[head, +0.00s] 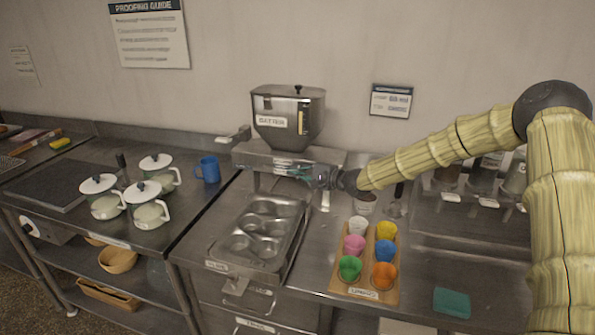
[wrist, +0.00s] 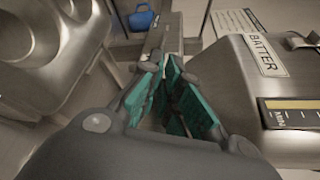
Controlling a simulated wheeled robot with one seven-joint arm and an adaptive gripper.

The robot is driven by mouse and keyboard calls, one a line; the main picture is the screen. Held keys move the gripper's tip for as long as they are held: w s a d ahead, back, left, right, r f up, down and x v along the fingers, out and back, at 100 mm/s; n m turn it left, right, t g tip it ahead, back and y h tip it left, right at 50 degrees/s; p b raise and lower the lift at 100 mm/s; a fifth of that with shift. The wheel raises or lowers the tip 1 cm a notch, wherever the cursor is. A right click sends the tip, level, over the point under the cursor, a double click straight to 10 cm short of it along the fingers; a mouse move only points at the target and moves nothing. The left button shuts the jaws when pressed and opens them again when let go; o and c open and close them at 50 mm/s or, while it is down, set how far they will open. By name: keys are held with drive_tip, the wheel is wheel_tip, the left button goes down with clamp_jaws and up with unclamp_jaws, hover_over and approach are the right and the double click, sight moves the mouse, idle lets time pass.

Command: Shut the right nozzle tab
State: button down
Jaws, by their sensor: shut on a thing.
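The batter dispenser (head: 287,120) stands at the back of the counter, a steel hopper above a wide steel body (head: 255,157). It also shows in the wrist view, with its BATTER label (wrist: 266,55) tilted. My gripper (head: 297,172) is at the front of the dispenser's body, just below the hopper. In the wrist view its teal-padded fingers (wrist: 168,95) are close together beside the dispenser, shut on a small part there. The right nozzle tab is hidden by the fingers, so its position cannot be told.
A muffin tin (head: 240,264) lies below the dispenser. To its right stands a wooden rack (head: 352,278) of coloured cups. A blue mug (head: 208,169) and several white lidded pots (head: 148,213) stand on the left. A teal cloth (head: 452,302) lies at the front right.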

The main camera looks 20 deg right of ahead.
drive_tip(key=shift+f, duration=0.1)
drive_tip(key=c, duration=1.9)
unclamp_jaws()
drive_tip(key=v, duration=1.2)
drive_tip(key=shift+d, duration=0.1)
